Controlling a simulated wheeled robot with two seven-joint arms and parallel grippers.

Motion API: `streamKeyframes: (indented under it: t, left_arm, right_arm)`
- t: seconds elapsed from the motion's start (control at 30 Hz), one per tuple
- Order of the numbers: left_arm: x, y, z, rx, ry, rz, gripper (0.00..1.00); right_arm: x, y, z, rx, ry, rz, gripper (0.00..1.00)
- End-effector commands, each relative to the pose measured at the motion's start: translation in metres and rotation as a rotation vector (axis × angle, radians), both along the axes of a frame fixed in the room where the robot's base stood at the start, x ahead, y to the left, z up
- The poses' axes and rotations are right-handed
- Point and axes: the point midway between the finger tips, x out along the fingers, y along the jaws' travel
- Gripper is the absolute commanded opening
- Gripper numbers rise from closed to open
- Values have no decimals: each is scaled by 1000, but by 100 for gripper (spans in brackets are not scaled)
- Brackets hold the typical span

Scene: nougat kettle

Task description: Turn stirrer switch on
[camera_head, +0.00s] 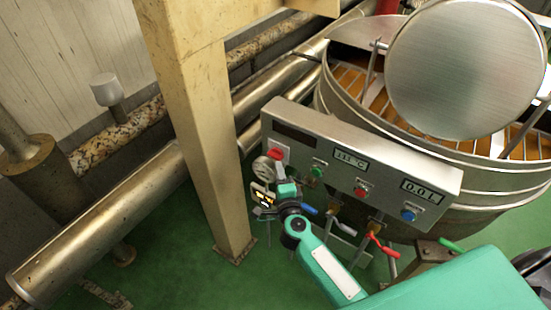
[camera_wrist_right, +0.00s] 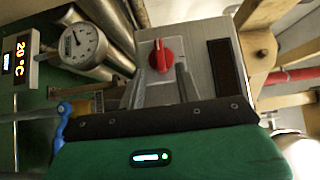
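A grey control panel (camera_head: 340,165) is mounted on the side of the round metal kettle (camera_head: 335,95). At its left end, a red rotary switch (camera_head: 278,152) sits on a pale plate; the switch also shows large in the right wrist view (camera_wrist_right: 161,55). No label naming it as the stirrer switch is readable. My right gripper (camera_head: 279,176) is in front of the panel's left end, close below the switch. In the wrist view its two fingers (camera_wrist_right: 160,78) are apart, with the red knob just beyond the gap between their tips. I cannot tell whether they touch it. My left gripper is not visible.
The panel also carries a green button (camera_head: 318,170), a red button (camera_head: 361,191), a blue button (camera_head: 409,214) and displays. A dial gauge (camera_wrist_right: 83,43) is beside the gripper. Valves with coloured handles (camera_head: 381,244) hang below the panel. A beige post (camera_head: 205,130) stands left.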

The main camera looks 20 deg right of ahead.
Motion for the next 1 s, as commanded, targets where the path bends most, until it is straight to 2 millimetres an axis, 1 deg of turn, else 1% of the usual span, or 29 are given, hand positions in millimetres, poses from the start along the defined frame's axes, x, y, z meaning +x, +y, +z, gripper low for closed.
streamKeyframes:
  t: [0.03,0.1,0.3,0.5,0.77,0.87,0.93,0.97,1.0]
  left_arm:
    - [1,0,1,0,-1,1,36]
    - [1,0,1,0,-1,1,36]
    - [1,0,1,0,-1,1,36]
    - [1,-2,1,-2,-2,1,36]
    - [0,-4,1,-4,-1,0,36]
    - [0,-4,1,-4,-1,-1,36]
    - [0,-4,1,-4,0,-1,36]
    - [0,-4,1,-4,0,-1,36]
    - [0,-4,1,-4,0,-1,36]
  right_arm:
    - [11,-1,2,0,-2,-1,34]
    - [23,-3,1,-1,-2,-1,34]
    - [49,-6,0,-1,-1,0,34]
    - [59,-7,0,-1,0,0,34]
    - [60,-7,0,-1,1,0,34]
    - [60,-7,0,-1,0,0,16]
    - [60,-7,0,-1,0,0,2]
    - [60,-7,0,-1,0,0,0]
    - [60,-7,0,-1,1,0,0]
